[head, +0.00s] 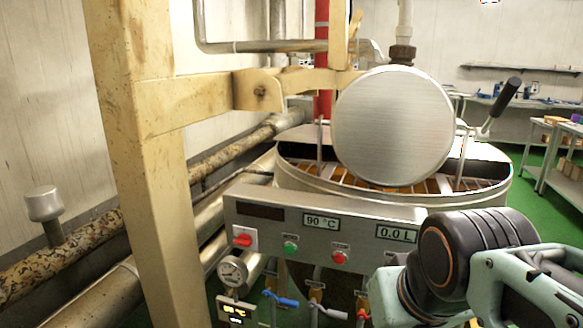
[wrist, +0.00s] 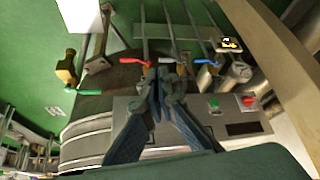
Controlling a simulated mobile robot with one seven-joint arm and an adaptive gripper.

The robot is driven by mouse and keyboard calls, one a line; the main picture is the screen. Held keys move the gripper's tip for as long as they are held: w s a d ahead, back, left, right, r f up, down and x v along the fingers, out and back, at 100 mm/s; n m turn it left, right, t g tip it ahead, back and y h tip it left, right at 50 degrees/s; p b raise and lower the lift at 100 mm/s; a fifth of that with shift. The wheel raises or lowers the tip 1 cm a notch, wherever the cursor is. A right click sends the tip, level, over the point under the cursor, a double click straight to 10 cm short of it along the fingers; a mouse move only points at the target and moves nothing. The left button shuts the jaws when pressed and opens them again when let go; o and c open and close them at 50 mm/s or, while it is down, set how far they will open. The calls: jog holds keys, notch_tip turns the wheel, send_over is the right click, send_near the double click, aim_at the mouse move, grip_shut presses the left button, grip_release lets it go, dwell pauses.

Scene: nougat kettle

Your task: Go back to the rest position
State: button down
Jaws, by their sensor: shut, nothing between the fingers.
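My gripper (wrist: 163,78) shows in the wrist view with its two dark fingers together, shut and empty. It appears in front of the kettle's control panel and valve handles; whether it touches anything I cannot tell. In the head view my arm fills the lower right and the fingers are out of sight. The kettle (head: 300,182) stands behind the grey control panel (head: 270,212). The panel shows 90 °C and 0.0 L, with a red knob (head: 243,240), a green button (head: 291,248) and a red button (head: 339,257).
Below the panel are blue (head: 281,298), white (head: 330,311) and red (wrist: 133,61) valve handles. A green handle (wrist: 83,92) lies further left in the wrist view. A beige post (head: 150,160) stands left. Green floor (head: 535,205) is clear at right, near shelves (head: 568,190).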

jog(key=s+r+p, duration=0.1)
jog(key=r+p, duration=0.8)
jog(key=s+r+p, duration=0.2)
jog(key=r+p, duration=0.6)
jog(key=p, duration=0.2)
jog(key=shift+s+a+r+m, duration=0.2)
jog(key=shift+s+r+m, duration=0.1)
jog(key=shift+r, duration=0.1)
jog(key=shift+a, duration=0.1)
